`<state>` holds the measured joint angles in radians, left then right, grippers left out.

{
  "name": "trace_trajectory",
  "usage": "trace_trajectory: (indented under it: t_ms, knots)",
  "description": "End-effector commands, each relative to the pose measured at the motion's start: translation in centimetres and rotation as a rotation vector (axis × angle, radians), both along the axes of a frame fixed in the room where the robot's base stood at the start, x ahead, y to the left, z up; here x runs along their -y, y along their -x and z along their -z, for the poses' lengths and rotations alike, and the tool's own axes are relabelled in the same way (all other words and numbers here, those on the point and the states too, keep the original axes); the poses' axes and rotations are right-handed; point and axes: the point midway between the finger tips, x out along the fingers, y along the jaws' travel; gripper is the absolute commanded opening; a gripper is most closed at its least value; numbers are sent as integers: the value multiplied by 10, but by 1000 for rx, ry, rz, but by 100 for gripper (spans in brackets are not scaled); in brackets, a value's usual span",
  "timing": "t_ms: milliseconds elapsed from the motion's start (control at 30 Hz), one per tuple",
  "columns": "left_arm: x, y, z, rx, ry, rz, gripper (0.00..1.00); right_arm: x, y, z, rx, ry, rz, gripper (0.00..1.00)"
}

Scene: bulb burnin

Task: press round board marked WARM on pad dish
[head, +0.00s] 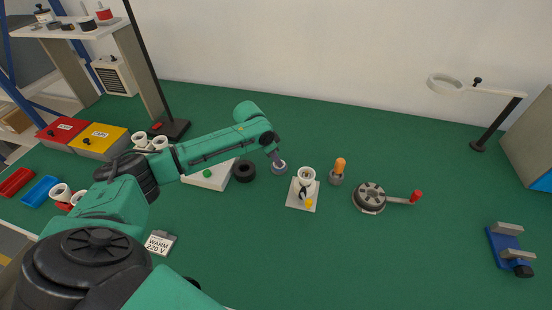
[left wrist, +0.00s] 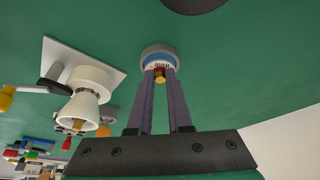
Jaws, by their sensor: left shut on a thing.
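My left gripper (head: 277,160) reaches down over a small grey round dish (head: 279,168) in the middle of the table. In the left wrist view its two fingers (left wrist: 160,80) are shut on a small red and yellow part. This part stands on a round board (left wrist: 160,62) with a white and blue face and small lettering too blurred to read surely. The board appears at or inside the grey dish rim (left wrist: 146,52); whether it is fully seated I cannot tell. The fingers hide part of it. My right gripper is not in view.
A white plate with a white lamp socket (head: 306,177) stands just right of the dish, and a black ring (head: 244,171) left of it. An orange-topped bulb (head: 339,167) and a round device with crank (head: 369,197) stand further right. A WARM 220 V sign (head: 160,243) is at front left.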

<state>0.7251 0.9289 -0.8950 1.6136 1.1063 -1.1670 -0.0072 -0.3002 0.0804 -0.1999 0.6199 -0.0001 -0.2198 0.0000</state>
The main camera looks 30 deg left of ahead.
Motion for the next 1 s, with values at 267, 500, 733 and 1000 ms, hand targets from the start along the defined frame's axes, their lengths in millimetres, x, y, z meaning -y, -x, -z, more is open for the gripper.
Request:
trace_trajectory:
  t_ms: [267, 500, 733, 1000]
  knots:
    - [0, 0, -1, 0, 2, -1, 0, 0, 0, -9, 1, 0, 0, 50]
    - [0, 0, 0, 1, 1, 0, 0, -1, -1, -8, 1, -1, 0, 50]
    - [0, 0, 2, 0, 1, 0, 0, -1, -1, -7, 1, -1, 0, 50]
    - [0, 0, 5, 0, 2, -1, 0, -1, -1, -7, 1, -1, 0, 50]
